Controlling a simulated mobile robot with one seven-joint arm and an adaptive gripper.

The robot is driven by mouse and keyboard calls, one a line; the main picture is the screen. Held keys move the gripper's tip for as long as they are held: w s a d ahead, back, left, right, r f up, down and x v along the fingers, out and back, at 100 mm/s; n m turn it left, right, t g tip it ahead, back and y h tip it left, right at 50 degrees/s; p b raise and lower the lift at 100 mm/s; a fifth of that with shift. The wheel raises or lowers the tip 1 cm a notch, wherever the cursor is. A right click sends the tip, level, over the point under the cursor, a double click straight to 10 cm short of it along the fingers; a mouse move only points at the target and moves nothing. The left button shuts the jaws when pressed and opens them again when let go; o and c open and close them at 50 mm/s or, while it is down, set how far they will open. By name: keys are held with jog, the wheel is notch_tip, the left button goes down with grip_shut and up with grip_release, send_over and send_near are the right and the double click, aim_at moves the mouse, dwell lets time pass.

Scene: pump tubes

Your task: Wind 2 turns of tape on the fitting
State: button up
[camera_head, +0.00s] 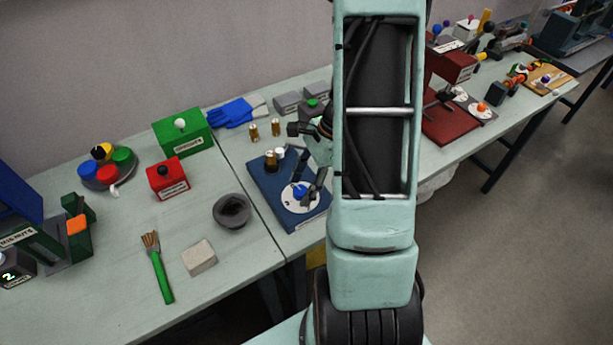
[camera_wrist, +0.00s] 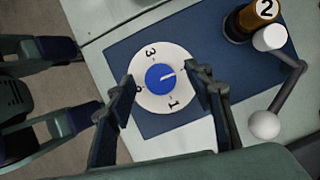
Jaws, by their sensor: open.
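A blue board (camera_head: 268,189) lies on the bench and carries a white numbered dial (camera_head: 287,201) with a blue knob (camera_head: 299,190). The dial (camera_wrist: 163,55) and knob (camera_wrist: 160,77) fill the middle of the wrist view; the digits 1 and 3 are readable. A brass fitting (camera_head: 270,160) stands upright at the board's far end. The fitting (camera_wrist: 247,17) bears a "2" label. Beside it are a white cylinder (camera_wrist: 270,38) and a grey crank arm with a white ball (camera_wrist: 264,125). I cannot see tape clearly. My gripper (camera_wrist: 162,84) is open, fingers on either side of the knob.
Two brass pieces (camera_head: 265,129) and blue gloves (camera_head: 232,112) lie behind the board. A grey round bowl (camera_head: 231,211), red box (camera_head: 168,178) and green box (camera_head: 183,131) stand to its left. My arm hides the bench to its right.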

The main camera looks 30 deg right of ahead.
grip_shut()
dwell(0.7)
jog(key=m+t, duration=0.1)
jog(key=m, duration=0.2)
jog(key=shift+s+h+b, duration=0.1)
jog(key=shift+h+b, duration=0.2)
jog(key=shift+b, duration=0.1)
jog(key=m+t, duration=0.1)
jog(key=m, duration=0.2)
jog(key=shift+a+f+b, duration=0.1)
jog(key=shift+a+b, duration=0.05)
jog(key=shift+b, duration=0.25)
jog(key=shift+m+h, duration=0.4)
